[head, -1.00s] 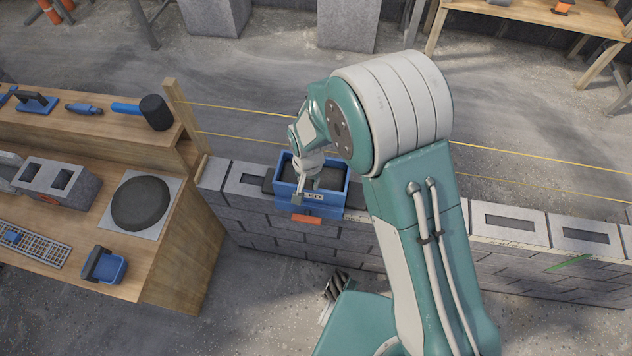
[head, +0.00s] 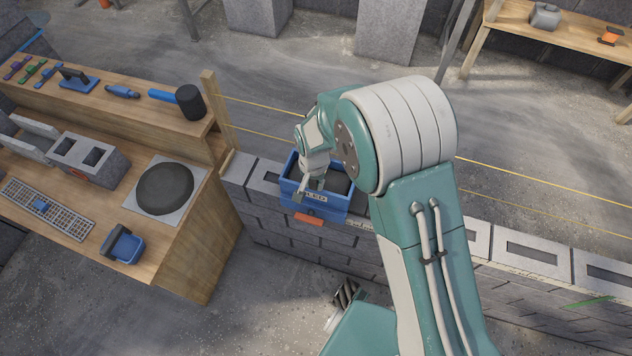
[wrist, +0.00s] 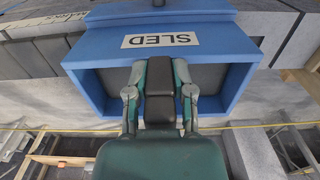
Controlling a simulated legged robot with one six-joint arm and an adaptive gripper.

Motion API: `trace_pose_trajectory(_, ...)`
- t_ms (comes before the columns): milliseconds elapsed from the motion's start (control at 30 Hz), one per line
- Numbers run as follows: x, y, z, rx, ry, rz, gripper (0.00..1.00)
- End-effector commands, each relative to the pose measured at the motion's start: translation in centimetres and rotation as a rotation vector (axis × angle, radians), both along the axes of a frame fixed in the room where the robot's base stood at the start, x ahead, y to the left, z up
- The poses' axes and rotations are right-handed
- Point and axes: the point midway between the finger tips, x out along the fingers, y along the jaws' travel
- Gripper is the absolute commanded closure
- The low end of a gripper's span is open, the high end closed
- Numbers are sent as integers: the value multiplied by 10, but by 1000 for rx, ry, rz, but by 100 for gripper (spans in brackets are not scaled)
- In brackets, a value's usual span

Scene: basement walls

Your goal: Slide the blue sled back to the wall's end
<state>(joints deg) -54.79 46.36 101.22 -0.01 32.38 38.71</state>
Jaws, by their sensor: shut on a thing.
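The blue sled (head: 347,205), a box with a "SLED" label and dark mortar-like filling, sits on top of the grey block wall (head: 280,215), near the wall's left end by a wooden post. An orange piece shows below its front. My gripper (head: 310,192) reaches down into the sled and is shut on its labelled side. In the wrist view, the fingers (wrist: 160,68) meet the blue sled wall (wrist: 85,75) just under the label. The fingertips' exact contact is partly hidden. My arm hides part of the wall right of the sled.
A wooden bench (head: 190,255) stands close to the wall's left end, holding a mallet (head: 188,101), a grey block, a mortar board and a small blue container. A wooden post (head: 221,118) rises there. Yellow lines (head: 540,192) run behind the wall. Little wall top is left of the sled.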

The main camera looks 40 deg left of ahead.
Motion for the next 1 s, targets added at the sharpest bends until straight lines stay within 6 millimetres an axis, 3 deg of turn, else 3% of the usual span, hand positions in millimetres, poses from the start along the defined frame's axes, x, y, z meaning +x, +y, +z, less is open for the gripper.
trace_pose_trajectory(1000, -20, 62, -4, -2, 3, 2, 100)
